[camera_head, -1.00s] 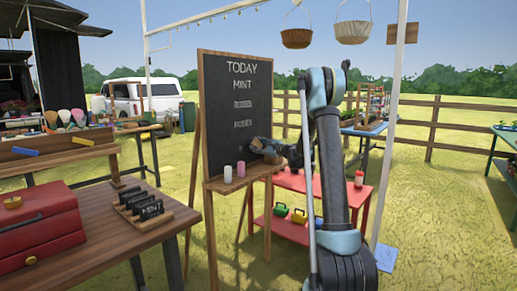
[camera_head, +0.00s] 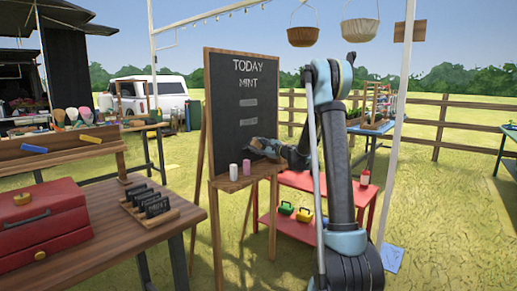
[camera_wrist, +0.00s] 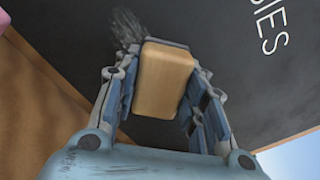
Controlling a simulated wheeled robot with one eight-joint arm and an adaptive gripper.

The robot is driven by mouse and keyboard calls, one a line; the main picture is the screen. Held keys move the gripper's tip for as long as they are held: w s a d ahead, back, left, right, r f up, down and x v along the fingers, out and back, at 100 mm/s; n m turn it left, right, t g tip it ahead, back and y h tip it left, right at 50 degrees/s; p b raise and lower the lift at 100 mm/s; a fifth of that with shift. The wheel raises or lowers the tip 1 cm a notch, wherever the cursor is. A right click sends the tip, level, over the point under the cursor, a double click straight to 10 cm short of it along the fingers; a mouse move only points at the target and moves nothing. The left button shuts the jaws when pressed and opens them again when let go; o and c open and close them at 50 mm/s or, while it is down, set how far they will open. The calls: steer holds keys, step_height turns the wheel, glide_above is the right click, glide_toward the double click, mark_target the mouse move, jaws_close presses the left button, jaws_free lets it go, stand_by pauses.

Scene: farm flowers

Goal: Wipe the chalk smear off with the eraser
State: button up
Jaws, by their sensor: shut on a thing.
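The chalkboard (camera_head: 228,115) stands upright on a wooden easel and reads TODAY and MINT, with two unclear lines below. My gripper (camera_head: 266,148) is at its lower right. In the wrist view my gripper (camera_wrist: 160,82) is shut on the eraser (camera_wrist: 166,72), a tan block with a grey edge on the board side. The eraser is at the dark board; I cannot tell whether it touches. The whitish chalk smear (camera_wrist: 126,28) lies just beyond the eraser's upper left. White letters show at the right. In the head view my gripper hides the eraser, and the smear is not clear.
A white chalk (camera_head: 233,172) and a pink chalk (camera_head: 246,168) stand on the easel ledge (camera_head: 240,184). A red table (camera_head: 300,181) is behind my arm. A wooden table (camera_head: 110,220) with a red toolbox (camera_head: 40,220) and small signs (camera_head: 148,203) is at the left.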

mark_target(243, 145)
steer(key=shift+s+a, duration=0.6)
steer(key=shift+s, duration=0.2)
steer(key=shift+s+a, duration=0.55)
steer(key=shift+s, duration=0.2)
steer(key=shift+s+a, duration=1.15)
steer(key=shift+s, duration=0.1)
steer(key=shift+s+r, duration=0.1)
steer(key=shift+r, duration=0.25)
steer(key=shift+w+d, duration=1.3)
steer(key=shift+w, duration=0.15)
steer(key=w+d, duration=0.6)
steer(key=w, duration=0.2)
steer(key=shift+w+d, duration=0.15)
steer(key=shift+w, duration=0.05)
steer(key=shift+s+a, duration=0.55)
steer(key=shift+s, duration=0.2)
steer(key=shift+s+a, duration=0.5)
steer(key=shift+s, duration=0.2)
steer(key=shift+s+a, duration=1.15)
steer(key=shift+s, duration=0.2)
steer(key=shift+s+a, duration=1.15)
steer(key=shift+s, duration=0.25)
steer(key=shift+s+a, duration=1.15)
steer(key=shift+s, duration=0.2)
